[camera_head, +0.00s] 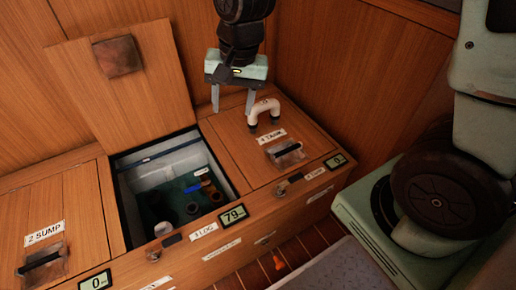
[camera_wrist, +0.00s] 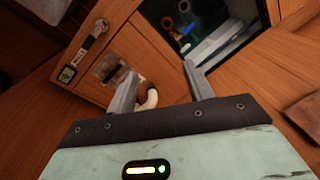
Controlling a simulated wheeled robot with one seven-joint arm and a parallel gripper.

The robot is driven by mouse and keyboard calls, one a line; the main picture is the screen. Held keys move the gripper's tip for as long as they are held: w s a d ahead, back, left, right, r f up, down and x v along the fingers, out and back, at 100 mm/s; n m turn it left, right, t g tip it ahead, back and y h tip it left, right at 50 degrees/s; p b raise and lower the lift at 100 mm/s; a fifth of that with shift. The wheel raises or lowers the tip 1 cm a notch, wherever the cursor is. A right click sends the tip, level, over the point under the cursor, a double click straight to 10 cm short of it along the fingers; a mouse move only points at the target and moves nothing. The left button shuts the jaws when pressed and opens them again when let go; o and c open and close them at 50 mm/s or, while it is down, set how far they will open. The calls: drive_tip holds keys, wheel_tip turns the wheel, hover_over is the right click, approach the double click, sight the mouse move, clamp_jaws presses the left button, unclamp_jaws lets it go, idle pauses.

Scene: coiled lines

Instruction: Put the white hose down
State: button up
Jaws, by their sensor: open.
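The white hose (camera_head: 265,106), a short curved piece, rests on the closed right-hand lid, behind that lid's label. My gripper (camera_head: 232,108) is open, its fingers pointing down, just left of the hose in the head view. In the wrist view, the hose (camera_wrist: 151,98) is partly hidden behind my gripper (camera_wrist: 159,72), close to the left finger. I cannot tell whether finger and hose touch.
The middle bin (camera_head: 133,202) stands open, its lid (camera_head: 130,90) raised; several small things lie inside. The closed right lid (camera_head: 232,133) has a latch (camera_head: 286,152). The left lid (camera_head: 75,210), marked "2 SUMP", is closed. A display (camera_head: 233,214) reads 79.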

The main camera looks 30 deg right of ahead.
drive_tip(key=s+a+r+n, duration=0.1)
drive_tip(key=s+a+n, duration=0.1)
drive_tip(key=s+n, duration=0.5)
drive_tip(key=s+a+r+n+g, duration=0.1)
drive_tip(key=s+a+n, duration=0.2)
drive_tip(key=s, duration=0.9)
drive_tip(key=n, duration=0.3)
drive_tip(key=shift+r+n+h, duration=0.25)
drive_tip(key=shift+n+h, duration=0.15)
drive_tip(key=shift+w+r, duration=0.1)
